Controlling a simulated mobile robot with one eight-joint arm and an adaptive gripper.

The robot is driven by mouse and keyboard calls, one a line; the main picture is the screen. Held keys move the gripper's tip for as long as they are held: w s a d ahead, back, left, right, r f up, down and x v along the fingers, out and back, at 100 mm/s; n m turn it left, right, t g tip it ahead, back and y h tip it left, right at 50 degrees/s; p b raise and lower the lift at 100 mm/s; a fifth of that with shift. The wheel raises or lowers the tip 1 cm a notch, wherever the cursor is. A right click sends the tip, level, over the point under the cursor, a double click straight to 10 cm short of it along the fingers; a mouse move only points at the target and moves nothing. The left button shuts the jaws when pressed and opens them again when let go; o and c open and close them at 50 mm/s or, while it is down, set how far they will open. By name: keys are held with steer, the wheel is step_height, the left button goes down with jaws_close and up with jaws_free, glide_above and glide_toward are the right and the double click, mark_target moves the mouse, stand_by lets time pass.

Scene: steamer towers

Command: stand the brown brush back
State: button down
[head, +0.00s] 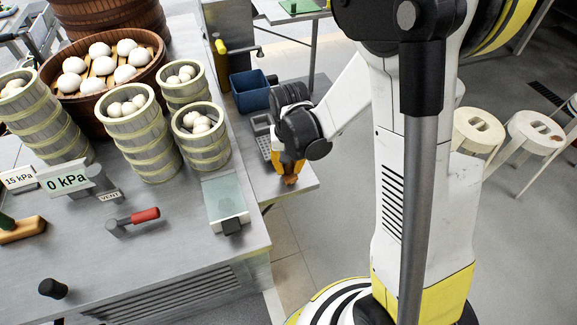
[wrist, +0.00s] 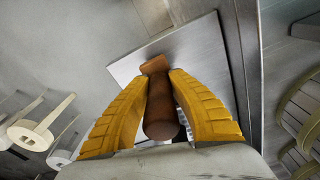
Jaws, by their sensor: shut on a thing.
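The brown brush (wrist: 162,107) is between the two yellow fingers of my gripper (wrist: 160,85), which is shut on it. In the wrist view its rounded handle end is near the palm and a wider orange-brown end (wrist: 155,65) points away over the grey side shelf (wrist: 200,50). In the head view my gripper (head: 288,168) is over the shelf (head: 300,185), near its front corner, and a small brown part of the brush (head: 291,180) shows below the fingers. I cannot tell whether the brush touches the shelf.
A dark blue bin (head: 252,92) and a grey keypad (head: 263,135) are on the shelf behind my gripper. Steamer towers with white buns (head: 205,150) stand on the counter (head: 180,255) to the left. White stools (head: 530,132) stand on the floor to the right.

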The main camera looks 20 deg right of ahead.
steer(key=shift+f+b, duration=0.45)
steer(key=shift+f, duration=0.05)
steer(key=c, duration=1.2)
jaws_free()
steer(key=r, duration=0.8)
steer(key=s+r, duration=0.1)
steer(key=r, duration=0.3)
steer(key=shift+a, duration=0.1)
steer(key=shift+w, duration=0.1)
steer(key=shift+s+r+p, duration=0.2)
steer(key=shift+r+p, duration=1.7)
steer(key=shift+r, duration=0.35)
